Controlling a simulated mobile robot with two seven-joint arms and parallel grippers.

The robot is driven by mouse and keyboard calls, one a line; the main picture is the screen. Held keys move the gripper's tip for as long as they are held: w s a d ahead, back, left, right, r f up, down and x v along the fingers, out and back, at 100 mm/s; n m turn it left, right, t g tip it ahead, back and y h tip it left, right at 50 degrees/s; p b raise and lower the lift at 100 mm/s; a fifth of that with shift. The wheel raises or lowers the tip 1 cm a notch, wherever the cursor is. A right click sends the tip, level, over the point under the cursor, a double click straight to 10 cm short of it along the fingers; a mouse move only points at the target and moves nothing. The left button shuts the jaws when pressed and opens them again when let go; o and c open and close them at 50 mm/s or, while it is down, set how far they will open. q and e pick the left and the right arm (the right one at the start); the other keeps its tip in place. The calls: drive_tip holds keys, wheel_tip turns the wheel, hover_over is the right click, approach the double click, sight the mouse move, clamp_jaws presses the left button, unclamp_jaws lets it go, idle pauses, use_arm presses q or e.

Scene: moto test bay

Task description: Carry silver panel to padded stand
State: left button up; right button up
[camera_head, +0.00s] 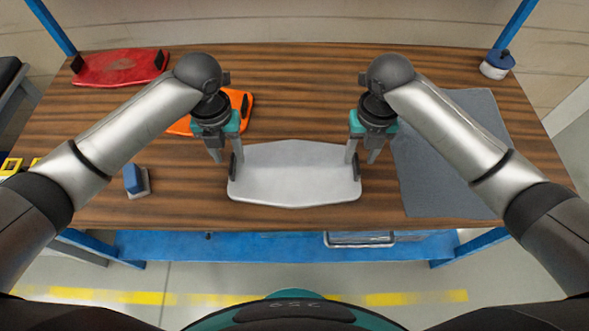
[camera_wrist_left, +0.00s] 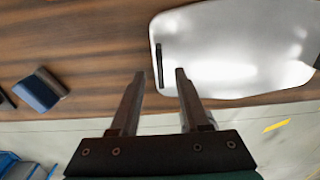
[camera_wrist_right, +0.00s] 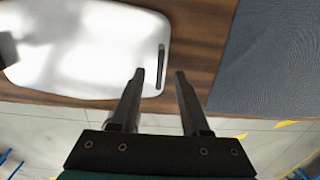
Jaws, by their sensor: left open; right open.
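The silver panel (camera_head: 294,175) lies flat on the wooden table near its front edge, with a dark grip at its left and right ends. It also shows in the left wrist view (camera_wrist_left: 235,50) and the right wrist view (camera_wrist_right: 85,50). My left gripper (camera_head: 228,158) is open and empty by the panel's left end; in its wrist view the left grip (camera_wrist_left: 159,65) appears just beyond and between the fingertips. My right gripper (camera_head: 362,158) is open and empty by the right end, with the right grip (camera_wrist_right: 161,67) just beyond its fingertips. I see no clear padded stand; a grey mat (camera_head: 425,180) lies at the right.
An orange panel (camera_head: 240,103) lies behind my left gripper, and a red panel (camera_head: 120,68) at the back left. A blue block (camera_head: 134,180) sits at the left. A blue-and-white container (camera_head: 496,64) stands at the back right. The table's back middle is clear.

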sight(231, 163)
use_arm(q)
drive_tip(key=shift+f, duration=1.9)
use_arm(e)
drive_tip(key=shift+f, duration=1.9)
use_arm(q)
clamp_jaws()
use_arm(e)
clamp_jaws()
drive_tip(key=shift+r, duration=0.1)
